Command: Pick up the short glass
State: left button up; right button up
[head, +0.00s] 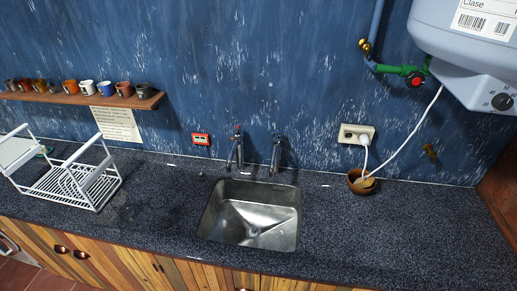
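I see no clear short glass in the head view. A row of several small cups and mugs (88,88) in brown, orange, white and blue stands on a wooden shelf (140,101) on the wall at the left; whether any of them is a glass, I cannot tell. Neither of my grippers is in view.
A dark speckled counter (390,235) holds a steel sink (250,213) with two taps (236,148). A white dish rack (72,184) stands at the left. A brown bowl (361,182) stands near the wall socket (356,134). A water heater (470,45) hangs upper right. The right counter is clear.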

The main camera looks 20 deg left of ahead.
aim_at(121, 204)
jog(key=u, duration=2.1)
jog(key=i+j+z, duration=0.1)
jog(key=j, duration=0.05)
